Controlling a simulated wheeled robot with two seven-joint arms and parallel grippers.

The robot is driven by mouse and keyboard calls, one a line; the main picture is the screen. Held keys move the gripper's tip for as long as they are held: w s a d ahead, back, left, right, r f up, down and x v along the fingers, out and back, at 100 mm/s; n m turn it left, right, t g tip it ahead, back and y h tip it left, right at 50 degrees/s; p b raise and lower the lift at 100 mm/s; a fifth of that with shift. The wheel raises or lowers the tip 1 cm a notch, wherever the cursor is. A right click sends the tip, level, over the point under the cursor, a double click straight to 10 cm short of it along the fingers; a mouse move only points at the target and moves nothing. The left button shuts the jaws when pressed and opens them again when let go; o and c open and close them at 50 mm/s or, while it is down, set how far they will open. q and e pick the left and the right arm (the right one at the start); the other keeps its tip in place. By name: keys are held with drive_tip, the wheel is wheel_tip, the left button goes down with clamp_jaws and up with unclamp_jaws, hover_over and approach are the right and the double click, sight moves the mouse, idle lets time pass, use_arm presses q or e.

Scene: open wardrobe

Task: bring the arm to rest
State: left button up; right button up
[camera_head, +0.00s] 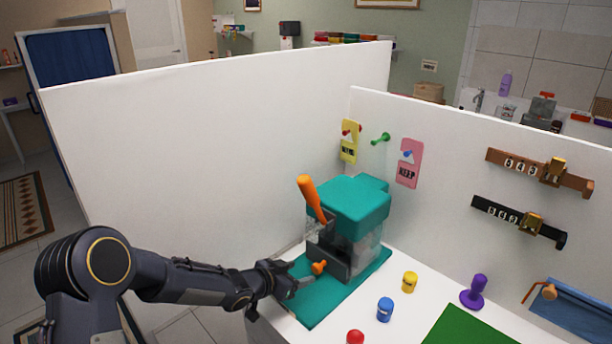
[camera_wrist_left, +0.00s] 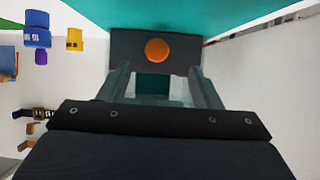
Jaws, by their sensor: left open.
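My left arm comes in from the left in the head view. Its gripper (camera_head: 300,281) is open in front of a teal machine (camera_head: 350,207) with an orange lever (camera_head: 311,197). An orange knob (camera_head: 319,267) sits on the machine's dark front part (camera_head: 340,264). In the left wrist view my open fingers (camera_wrist_left: 162,84) point at the dark part (camera_wrist_left: 125,48), and the knob (camera_wrist_left: 156,50) shows beyond them. Nothing shows between the fingers; a small gap seems to separate them from the knob. My right gripper is not in view.
The machine stands on a teal mat (camera_head: 313,305) on a white table. Red (camera_head: 355,337), blue (camera_head: 385,309) and yellow (camera_head: 410,282) pots and a purple stamp-like object (camera_head: 474,291) stand to its right. White panels rise behind. A green mat (camera_head: 468,328) lies front right.

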use_arm(q)
drive_tip(key=s+a+r+n+y, duration=0.3)
drive_tip(key=s+a+r, duration=0.3)
drive_tip(key=a, duration=0.3)
drive_tip(key=s+a+r+n+y, duration=0.3)
drive_tip(key=s+a+r+y, duration=0.1)
drive_tip(key=s+a+r, duration=0.4)
drive_tip(key=s+f+n+g+h, duration=0.1)
drive_tip(key=s+n+g+h, duration=0.1)
drive_tip(key=s, duration=2.1)
drive_tip(key=n+g, duration=0.1)
drive_tip(key=n, duration=0.1)
drive_tip(key=shift+s+a+f+n+g, duration=0.3)
drive_tip(key=shift+s+f, duration=0.1)
